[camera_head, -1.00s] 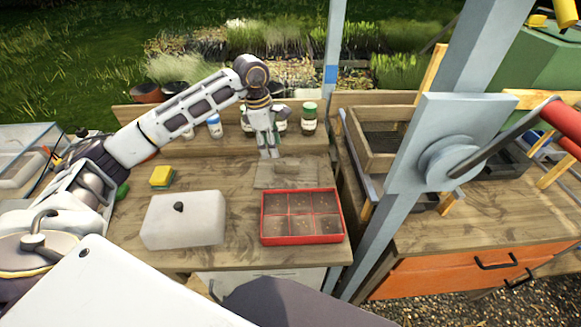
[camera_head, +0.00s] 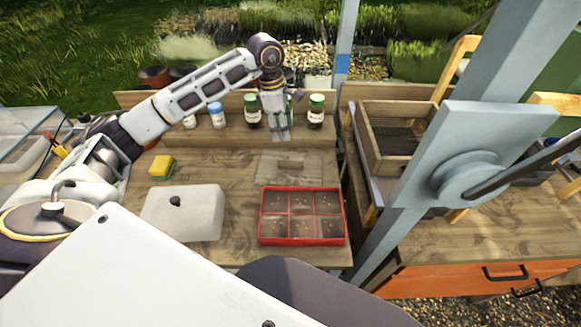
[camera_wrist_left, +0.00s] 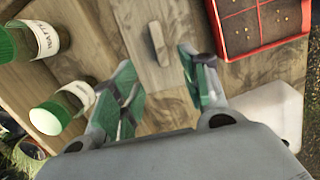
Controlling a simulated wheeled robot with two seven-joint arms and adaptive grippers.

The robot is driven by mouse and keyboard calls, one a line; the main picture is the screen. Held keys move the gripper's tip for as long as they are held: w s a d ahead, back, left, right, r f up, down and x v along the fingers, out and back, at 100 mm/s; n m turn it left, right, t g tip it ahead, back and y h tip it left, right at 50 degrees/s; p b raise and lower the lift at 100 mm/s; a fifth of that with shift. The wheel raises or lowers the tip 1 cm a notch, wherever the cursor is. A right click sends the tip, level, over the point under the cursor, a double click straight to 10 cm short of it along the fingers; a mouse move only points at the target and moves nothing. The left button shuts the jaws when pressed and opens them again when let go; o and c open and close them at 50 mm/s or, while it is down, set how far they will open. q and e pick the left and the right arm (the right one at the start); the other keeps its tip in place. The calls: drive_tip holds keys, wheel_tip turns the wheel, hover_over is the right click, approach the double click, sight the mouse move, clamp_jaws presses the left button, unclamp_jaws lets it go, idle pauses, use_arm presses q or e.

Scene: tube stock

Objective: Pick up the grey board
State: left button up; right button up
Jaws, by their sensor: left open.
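The grey board (camera_head: 268,173) lies flat on the wooden bench, behind the red tray, with a small raised handle block (camera_head: 290,163) on top. It blends in with the bench wood. My left gripper (camera_head: 281,138) points down just behind the board's far edge in the head view, clear of it and empty. In the left wrist view my gripper (camera_wrist_left: 157,62) has its green-padded fingers spread, with the board (camera_wrist_left: 168,76) and its handle block (camera_wrist_left: 158,43) showing between and beyond them. My right gripper is not in view.
The red seed tray (camera_head: 303,243) is in front of the board. A white lidded box (camera_head: 183,218) and a yellow sponge (camera_head: 162,166) are to the left. Several jars, one green-lidded (camera_head: 316,112), line the back shelf near my gripper. A blue-grey post (camera_head: 375,245) rises on the right.

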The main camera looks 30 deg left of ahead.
use_arm(q)
hover_over(289, 158)
drive_tip(key=f, duration=0.7)
drive_tip(key=shift+a+f+p, duration=0.3)
drive_tip(key=shift+a+p, duration=0.1)
drive_tip(key=shift+f, duration=0.5)
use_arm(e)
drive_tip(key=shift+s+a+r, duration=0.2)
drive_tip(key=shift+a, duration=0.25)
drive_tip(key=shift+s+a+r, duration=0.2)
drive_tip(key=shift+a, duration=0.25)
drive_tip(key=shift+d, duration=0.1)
